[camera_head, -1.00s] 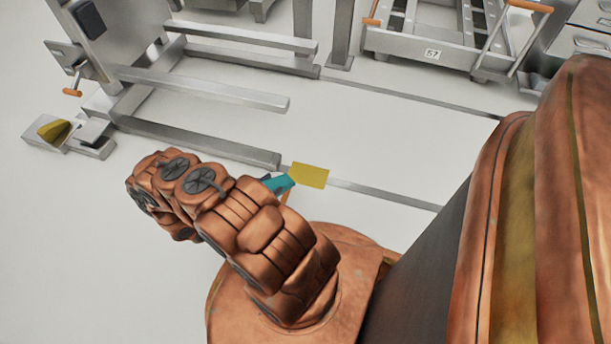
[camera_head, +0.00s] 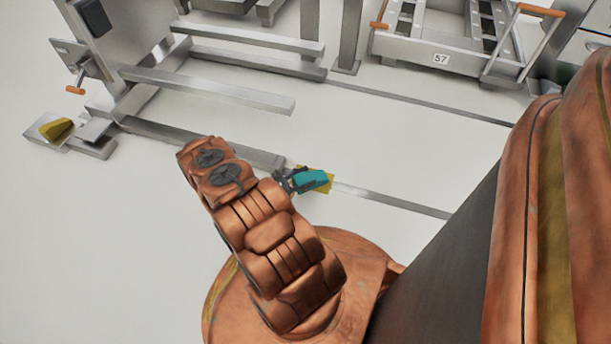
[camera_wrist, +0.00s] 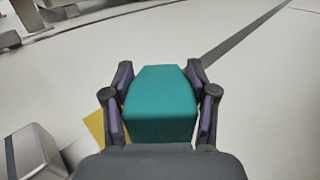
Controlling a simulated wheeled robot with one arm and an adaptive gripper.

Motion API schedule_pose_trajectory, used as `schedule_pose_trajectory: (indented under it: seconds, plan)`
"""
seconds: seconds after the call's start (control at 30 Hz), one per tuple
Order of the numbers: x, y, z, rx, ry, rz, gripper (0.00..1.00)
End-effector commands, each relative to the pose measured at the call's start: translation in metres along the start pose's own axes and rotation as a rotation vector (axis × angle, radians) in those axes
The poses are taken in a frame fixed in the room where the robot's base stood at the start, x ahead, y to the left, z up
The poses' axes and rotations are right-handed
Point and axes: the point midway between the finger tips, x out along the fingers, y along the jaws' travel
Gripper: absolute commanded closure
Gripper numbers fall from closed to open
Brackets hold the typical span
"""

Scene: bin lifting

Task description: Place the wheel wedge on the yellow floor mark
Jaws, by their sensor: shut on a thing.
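The teal wheel wedge (camera_head: 312,180) is held in my gripper (camera_head: 293,181), seen in the head view over the yellow floor mark (camera_head: 329,186). In the wrist view the wedge (camera_wrist: 160,104) sits between both fingers of my gripper (camera_wrist: 161,100), which are shut on its sides. The yellow mark is mostly hidden behind the wedge; a strip of it (camera_wrist: 96,127) shows to the left of the wedge. I cannot tell whether the wedge touches the floor.
A grey floor rail (camera_head: 390,201) runs right from the mark. A cart marked 57 (camera_head: 440,59) stands at the back. White floor lies open at lower left.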

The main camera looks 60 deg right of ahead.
Motion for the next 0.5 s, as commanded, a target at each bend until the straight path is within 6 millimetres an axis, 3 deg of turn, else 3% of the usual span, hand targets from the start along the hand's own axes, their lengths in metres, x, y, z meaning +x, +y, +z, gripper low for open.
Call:
schedule_pose_trajectory:
  seconds: [0.2, 0.5]
  plan:
    - [0.013, 0.029, -0.005, 0.001, -0.001, -0.003, 1.00]
    - [0.021, 0.047, -0.006, 0.004, -0.001, -0.002, 1.00]
